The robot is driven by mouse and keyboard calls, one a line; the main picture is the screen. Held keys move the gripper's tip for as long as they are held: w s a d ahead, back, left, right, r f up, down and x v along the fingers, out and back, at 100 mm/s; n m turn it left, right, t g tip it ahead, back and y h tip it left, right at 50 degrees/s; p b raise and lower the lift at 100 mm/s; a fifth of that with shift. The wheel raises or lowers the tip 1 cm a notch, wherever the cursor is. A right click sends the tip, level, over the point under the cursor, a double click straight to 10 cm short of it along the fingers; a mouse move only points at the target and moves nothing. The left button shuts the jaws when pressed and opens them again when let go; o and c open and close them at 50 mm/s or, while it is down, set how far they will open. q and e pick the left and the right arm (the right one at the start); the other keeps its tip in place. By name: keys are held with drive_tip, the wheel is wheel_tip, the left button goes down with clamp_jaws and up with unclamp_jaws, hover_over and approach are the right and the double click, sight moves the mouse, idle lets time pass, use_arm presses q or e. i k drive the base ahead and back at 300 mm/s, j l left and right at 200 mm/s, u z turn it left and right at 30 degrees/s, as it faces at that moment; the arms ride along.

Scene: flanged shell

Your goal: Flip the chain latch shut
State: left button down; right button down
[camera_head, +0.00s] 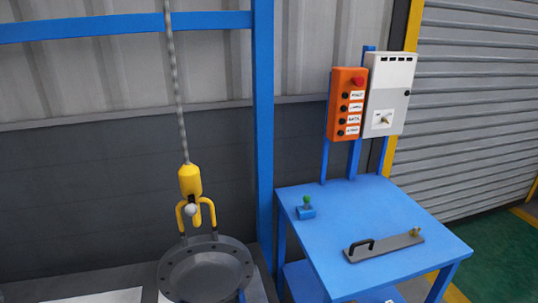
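A chain (175,85) hangs down at the left and ends in a yellow hook block (190,181). Below the block are curved yellow prongs (208,208) and a small pale round knob (190,210). A dark grey flanged shell (205,270) with bolt holes around its rim sits directly below, and the prongs reach down to lugs at its top edge. I cannot make out the latch's position at this size. Neither of my grippers is in view.
A blue table (375,215) at the right carries a grey bar with a black handle (385,245) and a small blue block with a green knob (306,209). An orange button box (346,104) and a grey cabinet (389,94) stand behind. A blue post (263,120) rises between.

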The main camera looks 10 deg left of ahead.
sight(191, 210)
drive_tip(key=u, duration=1.1)
